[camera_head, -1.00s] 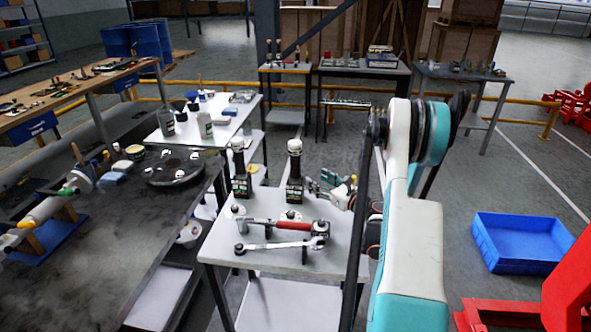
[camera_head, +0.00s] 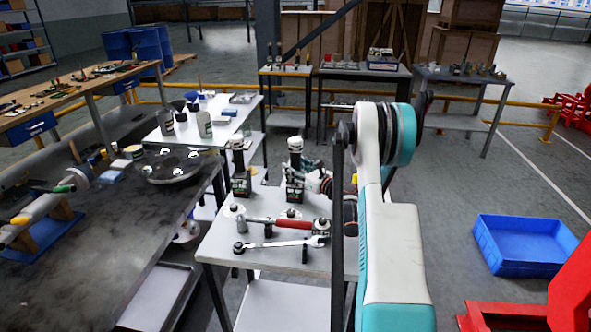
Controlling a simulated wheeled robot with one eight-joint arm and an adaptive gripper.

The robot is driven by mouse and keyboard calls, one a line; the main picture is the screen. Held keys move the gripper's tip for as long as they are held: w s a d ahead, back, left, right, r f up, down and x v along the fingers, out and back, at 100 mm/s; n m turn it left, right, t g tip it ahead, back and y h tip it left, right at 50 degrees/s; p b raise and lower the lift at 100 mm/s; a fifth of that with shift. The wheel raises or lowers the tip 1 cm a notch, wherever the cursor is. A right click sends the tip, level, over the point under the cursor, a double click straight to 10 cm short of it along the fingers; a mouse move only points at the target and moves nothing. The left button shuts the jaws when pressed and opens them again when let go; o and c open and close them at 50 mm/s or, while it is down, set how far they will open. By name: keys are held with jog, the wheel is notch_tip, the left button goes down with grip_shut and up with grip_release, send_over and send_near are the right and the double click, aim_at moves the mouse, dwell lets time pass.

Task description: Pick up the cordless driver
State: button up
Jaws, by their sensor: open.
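Two black upright tools with pale round tops stand on the small grey table: a left one (camera_head: 240,170) and a right one (camera_head: 295,165). They look like drivers on block bases, but I cannot tell for sure which is the cordless driver. My arm comes in from the right and hides the table's right side. My gripper (camera_head: 309,174) shows small beyond the arm, just right of the right upright tool. It is open, with nothing visibly held. I cannot tell whether it touches the tool.
A red-handled tool (camera_head: 280,223) and a wrench (camera_head: 275,243) lie along the front of the small table (camera_head: 215,245). A dark workbench (camera_head: 120,255) stands at left, with a bottle table (camera_head: 230,125) behind. A blue crate (camera_head: 525,245) is on the right floor.

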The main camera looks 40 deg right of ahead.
grip_shut()
jog(key=shift+r, duration=0.15)
notch_tip(320, 180, up, 20)
jog(key=p, duration=0.6)
dwell(0.4)
